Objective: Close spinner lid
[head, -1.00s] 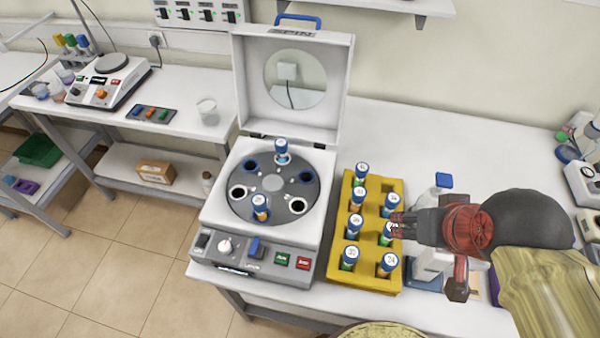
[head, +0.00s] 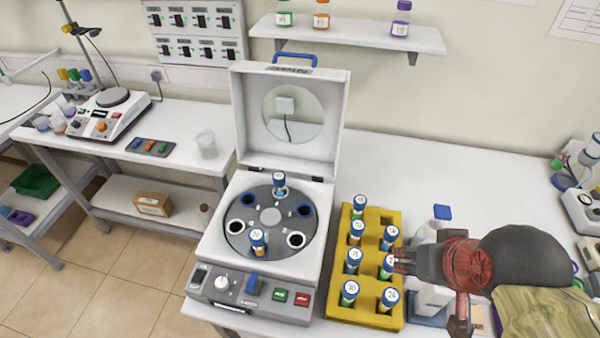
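The spinner (head: 212,250) is a white and grey centrifuge on the bench. Its white lid (head: 242,130) stands open and upright at the back, with a round window and a blue handle (head: 294,57) on its top edge. The grey rotor (head: 250,207) is exposed. Two blue-capped tubes stand in it, one at the back (head: 279,184) and one at the front (head: 258,241); its other holes look empty. My gripper (head: 400,262) is right of the spinner, over the right side of the yellow rack, close by a blue-capped tube. Its fingers are too small and dark to judge.
The yellow rack (head: 372,217) holds several blue-capped tubes right of the spinner. A wall shelf (head: 350,36) with bottles is above. The bench behind the rack is clear.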

